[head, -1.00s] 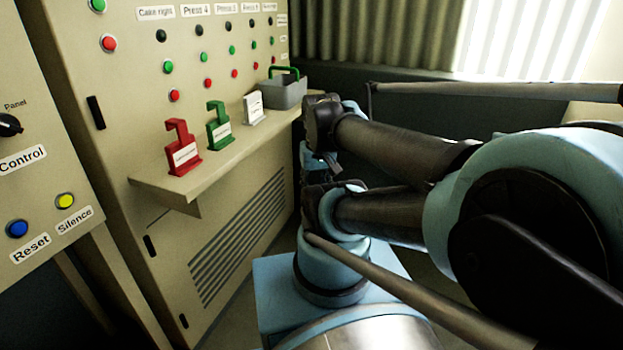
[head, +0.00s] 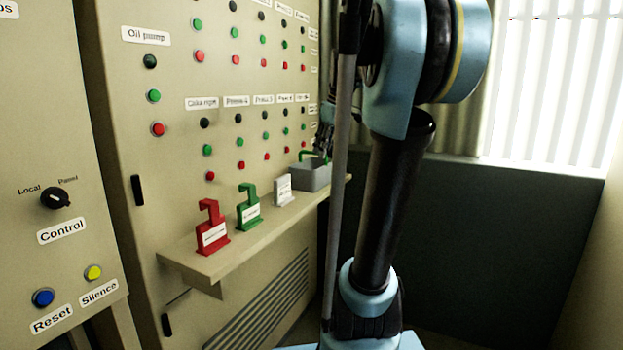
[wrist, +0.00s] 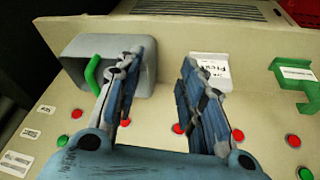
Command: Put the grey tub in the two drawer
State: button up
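The grey tub (head: 318,180) stands at the far end of the shelf on the tan panel, with a green loop (head: 305,154) at it. In the wrist view the tub (wrist: 80,50) is at upper left, with its opening and the green loop showing. My gripper (wrist: 161,65) is open and empty. Its left finger overlaps the tub's right side; its right finger is in front of the white tag holder (wrist: 213,70). Whether a finger touches the tub I cannot tell. In the head view my gripper (head: 324,142) is small, just above the tub. No drawer marked two is visible.
The shelf (head: 250,238) also holds a red tag holder (head: 212,230), a green one (head: 248,208) and a white one (head: 284,190). Several buttons and labels cover the panel behind. A dark low wall (head: 470,250) stands at the right. Something red (wrist: 301,12) shows at the wrist view's top right.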

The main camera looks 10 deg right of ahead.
jog(key=w+d+r+n, duration=0.2)
jog(key=w+r+n, duration=0.1)
jog(key=w+r, duration=0.75)
send_near(313, 154)
jog(key=shift+t+y, duration=0.3)
jog(key=shift+t, duration=0.1)
jog(key=x, duration=0.7)
jog(key=d+x, duration=0.1)
jog(key=x, duration=0.2)
jog(key=shift+w+a+f, duration=0.1)
jog(key=shift+w+f, duration=0.1)
grip_shut()
